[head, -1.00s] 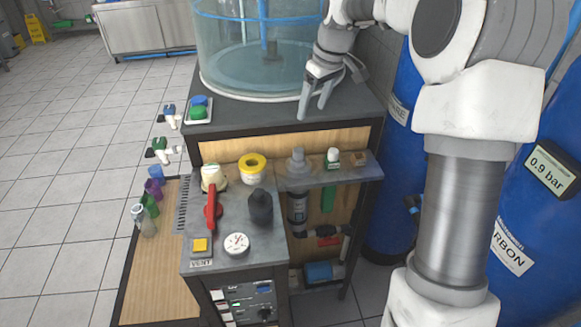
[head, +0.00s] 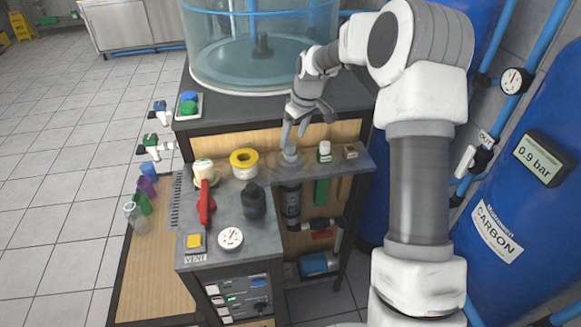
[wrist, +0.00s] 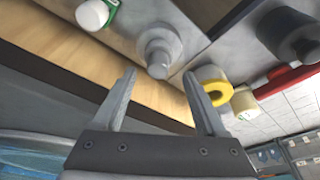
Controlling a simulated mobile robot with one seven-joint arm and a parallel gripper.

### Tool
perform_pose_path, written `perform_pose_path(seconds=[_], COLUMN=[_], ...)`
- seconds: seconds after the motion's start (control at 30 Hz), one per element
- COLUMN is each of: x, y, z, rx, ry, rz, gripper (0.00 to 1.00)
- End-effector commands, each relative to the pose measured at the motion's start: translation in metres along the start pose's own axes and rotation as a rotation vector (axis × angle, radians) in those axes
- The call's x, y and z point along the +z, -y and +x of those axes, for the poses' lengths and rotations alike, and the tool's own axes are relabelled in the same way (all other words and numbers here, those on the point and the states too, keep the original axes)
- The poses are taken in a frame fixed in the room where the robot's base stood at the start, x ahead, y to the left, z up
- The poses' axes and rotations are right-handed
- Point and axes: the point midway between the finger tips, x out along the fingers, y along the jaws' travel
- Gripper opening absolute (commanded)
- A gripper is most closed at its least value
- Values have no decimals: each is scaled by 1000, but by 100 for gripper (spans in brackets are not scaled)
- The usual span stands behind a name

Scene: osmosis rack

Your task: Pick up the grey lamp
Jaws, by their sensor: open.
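A light grey, stepped round piece, which looks like the grey lamp (head: 290,158), stands upright on the grey shelf in the head view. It also shows in the wrist view (wrist: 160,52), ahead of the fingers and roughly between their lines. My gripper (head: 294,132) is just above and behind it in the head view, fingers apart and pointing down. In the wrist view my gripper (wrist: 159,76) is open with nothing between its fingers. Whether a fingertip touches the lamp I cannot tell.
A yellow spool (head: 244,160) stands left of the lamp, close to one finger in the wrist view. A green-and-white bottle (head: 324,152) and a small brown box (head: 350,151) stand right. A dark knob (head: 253,201) and red handle (head: 205,203) are nearer. The tank (head: 262,50) stands behind.

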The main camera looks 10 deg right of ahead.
Motion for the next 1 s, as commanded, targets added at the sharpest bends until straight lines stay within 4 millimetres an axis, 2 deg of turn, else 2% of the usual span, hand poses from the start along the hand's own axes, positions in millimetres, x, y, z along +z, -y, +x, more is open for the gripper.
perform_pose_path(seconds=[0.2, 0.5, 0.57, 0.87, 0.9, 1.0], x=[-1, -1, -1, -1, -1, -1], y=[-2, -3, -3, -3, -3, -3], z=[29, 35, 35, 35, 35, 35], rx=[-2, 0, 0, 0, 0, 0], ry=[1, -1, -1, 0, -1, -1], rz=[1, 1, 0, 0, 0, 0], gripper=[74, 74, 65, 11, 8, 7])
